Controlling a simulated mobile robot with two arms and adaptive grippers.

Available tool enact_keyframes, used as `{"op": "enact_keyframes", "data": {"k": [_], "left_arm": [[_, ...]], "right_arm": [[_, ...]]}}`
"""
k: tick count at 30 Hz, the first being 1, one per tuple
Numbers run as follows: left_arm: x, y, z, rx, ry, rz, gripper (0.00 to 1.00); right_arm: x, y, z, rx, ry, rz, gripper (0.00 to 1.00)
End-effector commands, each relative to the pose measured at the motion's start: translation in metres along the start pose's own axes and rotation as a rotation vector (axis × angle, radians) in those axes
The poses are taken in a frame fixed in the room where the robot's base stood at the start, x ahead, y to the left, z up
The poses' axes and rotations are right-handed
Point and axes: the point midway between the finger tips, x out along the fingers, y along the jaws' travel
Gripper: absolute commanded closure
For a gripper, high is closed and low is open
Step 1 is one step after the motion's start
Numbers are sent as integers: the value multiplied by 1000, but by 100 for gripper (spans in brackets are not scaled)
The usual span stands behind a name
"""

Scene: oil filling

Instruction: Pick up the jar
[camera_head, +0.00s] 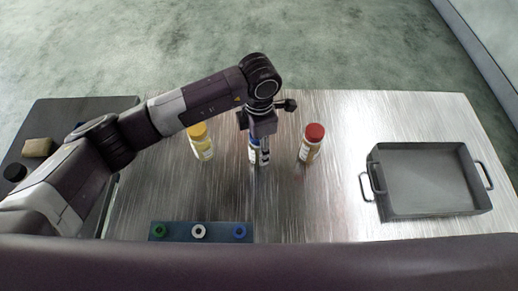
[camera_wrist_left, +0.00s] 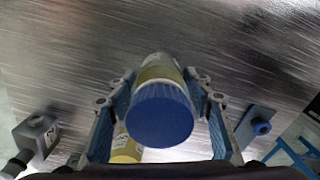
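A jar with a blue lid (camera_wrist_left: 160,115) stands on the metal table between the fingers of my left gripper (camera_wrist_left: 160,90) in the left wrist view. The fingers flank it on both sides, with what look like small gaps, so the gripper appears open around it. In the head view the gripper (camera_head: 258,150) covers most of this jar (camera_head: 253,157). A yellow-lidded jar (camera_head: 201,142) stands to its left, also partly visible in the wrist view (camera_wrist_left: 125,148). A red-lidded jar (camera_head: 310,143) stands to its right. My right gripper is not in view.
A grey tray with handles (camera_head: 430,180) sits at the table's right. A blue rack (camera_head: 215,231) with green, white and blue round pieces lies in front. A dark surface (camera_head: 60,112) adjoins on the left. Bare metal tabletop (camera_head: 310,205) lies between the jars and tray.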

Motion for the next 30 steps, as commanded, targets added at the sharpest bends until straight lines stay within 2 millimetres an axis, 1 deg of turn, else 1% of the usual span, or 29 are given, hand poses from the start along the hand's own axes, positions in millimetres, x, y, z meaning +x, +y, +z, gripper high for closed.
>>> {"op": "enact_keyframes", "data": {"k": [1, 8, 16, 20, 23, 26, 29, 30], "left_arm": [[0, 0, 0, 0, 0, 0, 61], [0, 0, 0, 0, 0, 0, 87], [-2, 0, 0, 0, -1, 1, 88], [-8, 1, 1, 0, -2, 1, 88], [-19, 2, 1, 1, -4, 3, 88], [-37, 2, 1, 1, -5, 5, 88], [-62, 2, 1, 2, -4, 7, 88], [-74, 2, 2, 1, -6, 7, 88]], "right_arm": [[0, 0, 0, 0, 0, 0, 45], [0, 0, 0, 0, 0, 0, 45], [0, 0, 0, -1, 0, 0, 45], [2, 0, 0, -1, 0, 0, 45], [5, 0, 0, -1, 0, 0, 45], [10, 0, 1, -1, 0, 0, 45], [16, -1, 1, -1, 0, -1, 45], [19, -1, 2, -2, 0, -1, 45]]}}
